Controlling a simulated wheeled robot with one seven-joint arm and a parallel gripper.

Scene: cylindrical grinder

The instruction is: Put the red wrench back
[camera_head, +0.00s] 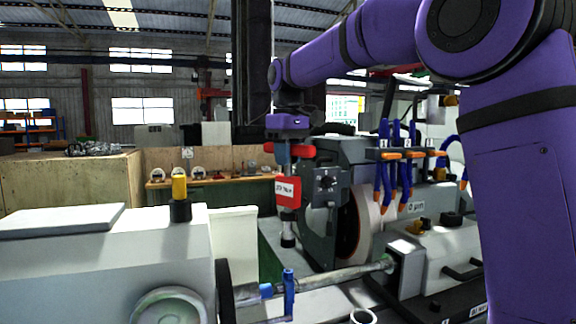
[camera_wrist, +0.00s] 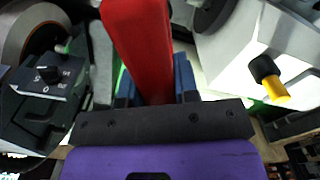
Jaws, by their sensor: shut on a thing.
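The red wrench (camera_head: 287,192) hangs upright below my gripper (camera_head: 284,155) in the head view. It has a red crossbar at the top, a red body with a white label and a dark lower end. My gripper is shut on it near the crossbar. In the wrist view the red wrench (camera_wrist: 138,40) runs up from between the blue fingers of my gripper (camera_wrist: 155,92). The wrench hangs in front of the grey grinding-wheel housing, above the shaft; I cannot tell the gap. Where the wrench belongs is not clear in these views.
A metal shaft (camera_head: 340,275) lies across the machine below, with a blue piece (camera_head: 288,292) at its left. The grinding wheel (camera_head: 366,222) and blue hoses (camera_head: 404,165) are to the right. A white headstock (camera_head: 100,262) stands left. A wooden shelf (camera_head: 215,182) holds several gauges behind.

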